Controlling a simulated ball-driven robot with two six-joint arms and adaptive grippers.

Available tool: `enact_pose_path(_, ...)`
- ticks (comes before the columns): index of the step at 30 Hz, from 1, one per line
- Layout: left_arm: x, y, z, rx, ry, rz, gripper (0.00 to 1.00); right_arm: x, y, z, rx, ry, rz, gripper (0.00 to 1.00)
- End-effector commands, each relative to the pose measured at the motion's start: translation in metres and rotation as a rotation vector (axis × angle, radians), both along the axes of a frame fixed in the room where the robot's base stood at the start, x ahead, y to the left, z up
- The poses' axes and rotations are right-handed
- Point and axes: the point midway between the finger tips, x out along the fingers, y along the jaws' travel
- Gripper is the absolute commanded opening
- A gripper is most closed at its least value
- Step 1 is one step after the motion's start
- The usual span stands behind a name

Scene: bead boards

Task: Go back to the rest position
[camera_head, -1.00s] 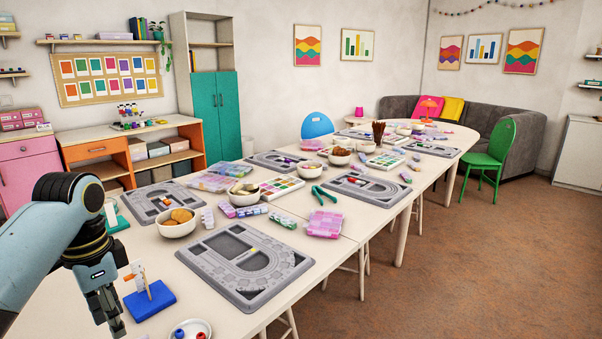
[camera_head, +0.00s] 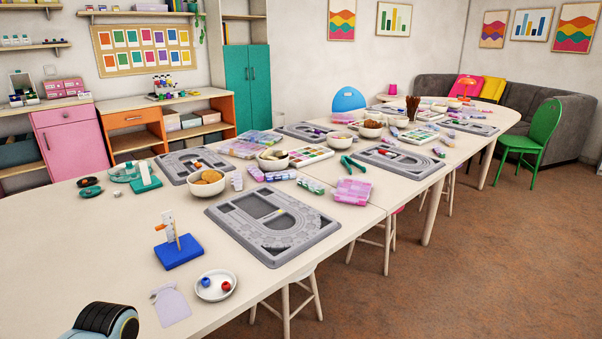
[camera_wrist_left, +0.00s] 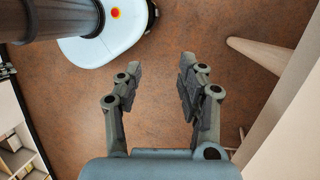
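My left gripper (camera_wrist_left: 160,76) shows in the left wrist view with its two fingers spread apart and nothing between them. It hangs over the brown floor (camera_wrist_left: 160,110), beside the table's edge. In the head view only a rounded part of my left arm shows at the bottom left, and the gripper itself is out of frame. My right gripper is in neither view.
The long table (camera_head: 120,245) holds a grey bead board (camera_head: 214,213), a blue stand (camera_head: 178,253), a white dish (camera_head: 217,296) with a red and a blue bead, and a pale lilac pouch (camera_head: 171,305). A table leg (camera_wrist_left: 255,53) is near the left gripper.

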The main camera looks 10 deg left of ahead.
Motion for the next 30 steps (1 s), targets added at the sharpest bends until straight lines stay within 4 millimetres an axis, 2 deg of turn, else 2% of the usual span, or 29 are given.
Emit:
enact_pose_path(1, -0.034, -0.002, -0.043, 0.011, 0.034, 0.028, 0.39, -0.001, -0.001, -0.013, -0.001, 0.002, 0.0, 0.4)
enact_pose_path(3, -0.074, -0.001, -0.087, 0.034, 0.048, 0.072, 0.39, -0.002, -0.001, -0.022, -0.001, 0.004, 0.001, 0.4)
enact_pose_path(5, -0.111, -0.001, -0.123, 0.059, 0.053, 0.112, 0.39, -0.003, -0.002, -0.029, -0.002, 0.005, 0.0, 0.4)
enact_pose_path(6, -0.136, -0.002, -0.146, 0.076, 0.051, 0.141, 0.39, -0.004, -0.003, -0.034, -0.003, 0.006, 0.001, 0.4)
enact_pose_path(8, -0.176, -0.002, -0.178, 0.102, 0.044, 0.184, 0.39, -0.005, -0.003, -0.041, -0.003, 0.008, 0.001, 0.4)
enact_pose_path(9, -0.204, -0.002, -0.198, 0.12, 0.033, 0.216, 0.39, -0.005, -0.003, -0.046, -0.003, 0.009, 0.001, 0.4)
enact_pose_path(12, -0.271, -0.002, -0.242, 0.165, -0.024, 0.305, 0.39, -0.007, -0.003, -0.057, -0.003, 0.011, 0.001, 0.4)
enact_pose_path(14, -0.3, -0.003, -0.26, 0.181, -0.083, 0.363, 0.39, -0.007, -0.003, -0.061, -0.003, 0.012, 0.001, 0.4)
enact_pose_path(16, -0.309, -0.003, -0.269, 0.186, -0.171, 0.424, 0.39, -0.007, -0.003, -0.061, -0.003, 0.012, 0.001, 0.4)
enact_pose_path(22, -0.283, -0.001, -0.273, 0.162, -0.373, 0.545, 0.39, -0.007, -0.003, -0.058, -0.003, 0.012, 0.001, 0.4)
enact_pose_path(24, -0.276, -0.001, -0.273, 0.156, -0.402, 0.569, 0.39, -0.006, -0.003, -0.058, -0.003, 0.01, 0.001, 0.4)
enact_pose_path(30, -0.275, -0.001, -0.273, 0.156, -0.405, 0.58, 0.39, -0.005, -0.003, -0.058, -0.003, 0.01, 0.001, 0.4)
